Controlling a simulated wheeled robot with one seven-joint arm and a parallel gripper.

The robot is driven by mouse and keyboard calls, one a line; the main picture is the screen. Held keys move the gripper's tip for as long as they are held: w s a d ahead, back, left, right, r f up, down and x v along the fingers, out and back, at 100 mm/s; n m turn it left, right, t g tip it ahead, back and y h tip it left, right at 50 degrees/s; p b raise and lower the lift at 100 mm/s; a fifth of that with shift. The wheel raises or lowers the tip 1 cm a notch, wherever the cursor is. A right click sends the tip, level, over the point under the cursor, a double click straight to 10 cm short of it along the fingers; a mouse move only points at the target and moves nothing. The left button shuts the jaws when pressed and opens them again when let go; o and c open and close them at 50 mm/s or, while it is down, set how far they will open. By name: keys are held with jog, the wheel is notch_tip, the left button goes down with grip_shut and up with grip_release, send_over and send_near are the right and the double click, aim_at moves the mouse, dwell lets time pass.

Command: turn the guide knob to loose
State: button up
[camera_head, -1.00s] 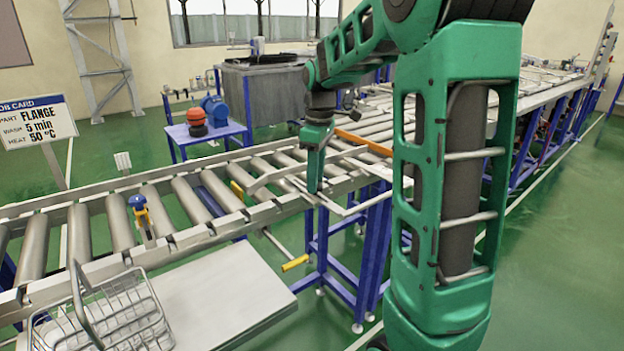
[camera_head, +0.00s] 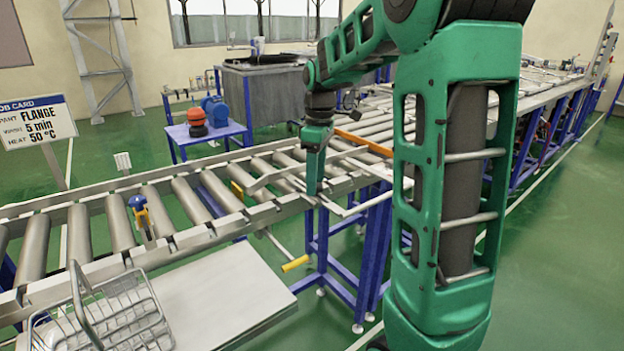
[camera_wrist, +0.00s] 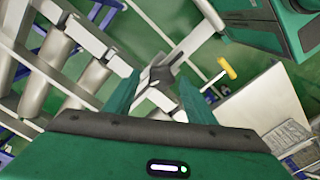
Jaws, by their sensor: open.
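The guide knob (camera_wrist: 162,74) appears to be the small dark, lobed piece between my finger tips in the wrist view, beside pale metal bars. In the head view my gripper hides it. My gripper (camera_wrist: 160,88) has its two green fingers apart, one on each side of the dark piece. I cannot tell whether either finger touches it. In the head view my gripper (camera_head: 312,188) points down at the near rail of the roller conveyor (camera_head: 75,240). The knob's setting and any marking are not readable.
A yellow-handled lever (camera_head: 295,263) sticks out below the rail, close to my gripper. A wire basket (camera_head: 125,318) is on a pale table (camera_head: 225,300) at the front. An orange bar (camera_head: 362,142) lies behind.

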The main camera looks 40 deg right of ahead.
notch_tip(320, 180, up, 11)
jog(key=shift+d+f, duration=0.15)
jog(key=shift+d, duration=0.05)
dwell(0.6)
